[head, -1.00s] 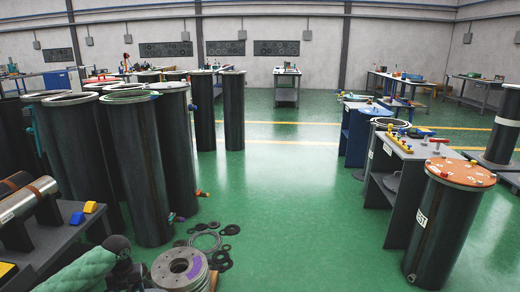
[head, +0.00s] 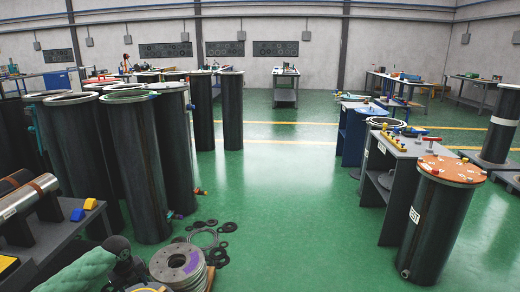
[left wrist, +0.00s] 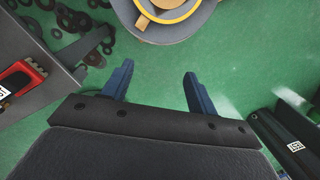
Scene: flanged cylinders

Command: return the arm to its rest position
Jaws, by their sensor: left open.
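My left arm, in a green padded sleeve with a dark joint, shows at the bottom left of the head view. Its gripper cannot be made out clearly there. In the left wrist view my left gripper (left wrist: 157,70) has its two blue fingers spread apart with only green floor between them. It is empty. A grey round part with a yellow ring (left wrist: 202,15) lies beyond the fingertips, apart from them. My right arm and gripper are in neither view.
Tall dark flanged cylinders (head: 131,165) crowd the left. A stack of grey discs (head: 180,262) and loose black rings (head: 205,238) are low in front. A cylinder with an orange lid (head: 438,225) and a grey bench (head: 400,145) stand right. The central floor is clear.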

